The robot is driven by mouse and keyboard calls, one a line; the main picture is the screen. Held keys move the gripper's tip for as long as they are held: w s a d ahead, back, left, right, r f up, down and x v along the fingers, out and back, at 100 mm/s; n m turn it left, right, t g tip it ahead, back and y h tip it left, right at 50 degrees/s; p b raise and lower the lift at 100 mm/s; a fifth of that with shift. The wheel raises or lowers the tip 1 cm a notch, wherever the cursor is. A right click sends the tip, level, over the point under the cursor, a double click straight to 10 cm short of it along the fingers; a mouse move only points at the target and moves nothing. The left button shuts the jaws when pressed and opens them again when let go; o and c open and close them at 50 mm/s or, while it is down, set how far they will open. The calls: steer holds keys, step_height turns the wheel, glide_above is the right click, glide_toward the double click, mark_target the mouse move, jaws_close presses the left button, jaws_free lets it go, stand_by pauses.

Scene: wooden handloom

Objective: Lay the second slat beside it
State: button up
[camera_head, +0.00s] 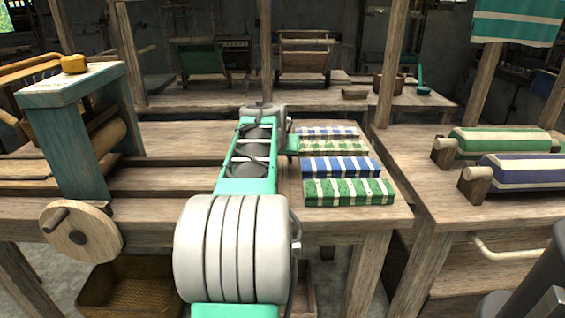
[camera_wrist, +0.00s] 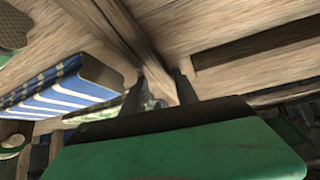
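Several cloth-like striped pieces lie in a row on the right part of the wooden bench: a green-and-white one (camera_head: 348,191) nearest, then a blue-and-white one (camera_head: 340,167), another green one (camera_head: 333,147) and another blue one (camera_head: 328,132). I cannot tell which thing is a slat. My gripper (camera_wrist: 161,72) has its two dark fingers apart in the wrist view. A narrow wooden strip (camera_wrist: 122,36) passes between them there; whether it is held or lies beyond them is unclear. A blue-and-white striped piece (camera_wrist: 62,92) is left of the fingers. My arm hides the fingers in the head view.
A blue-green wooden frame (camera_head: 70,125) with a round wooden wheel (camera_head: 80,231) stands at the left. Another table (camera_head: 420,160) at the right bears green and blue striped rolls. A basket (camera_head: 130,290) is below the bench. Bare bench top lies left of my arm.

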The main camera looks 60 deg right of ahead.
jaws_close()
stand_by(0.4)
